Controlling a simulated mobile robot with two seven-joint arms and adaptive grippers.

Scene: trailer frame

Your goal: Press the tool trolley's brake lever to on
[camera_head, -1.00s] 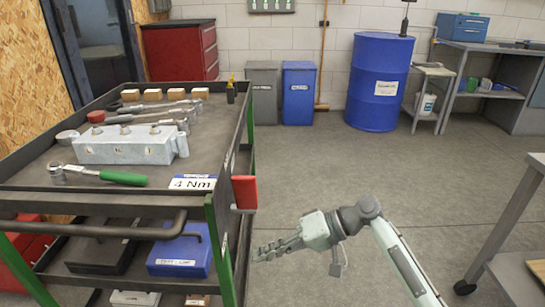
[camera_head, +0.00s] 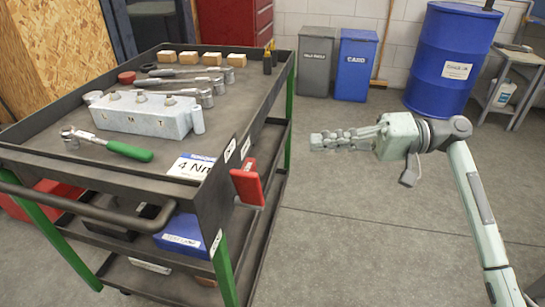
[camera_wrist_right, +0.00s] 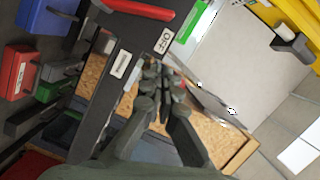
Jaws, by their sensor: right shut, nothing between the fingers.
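The tool trolley (camera_head: 60,172) stands at the left with dark trays and green legs. Its red brake lever (camera_head: 248,187) sticks out from the right-hand corner, beside small white labels. The lever also shows at the top of the right wrist view (camera_wrist_right: 140,10), above a white label (camera_wrist_right: 163,41) that seems to read OFF. My right gripper (camera_head: 318,141) is right of the lever and higher in the head picture, pointing left toward the trolley. Its fingers are together, empty and apart from the lever. They also show in the wrist view (camera_wrist_right: 158,75). My left gripper is out of view.
On the trolley top lie a metal block (camera_head: 145,115), a green-handled ratchet (camera_head: 125,150), sockets and wooden blocks. A grey bin (camera_head: 315,60), a blue bin (camera_head: 355,65) and a blue drum (camera_head: 450,60) stand behind. The floor right of the trolley is clear.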

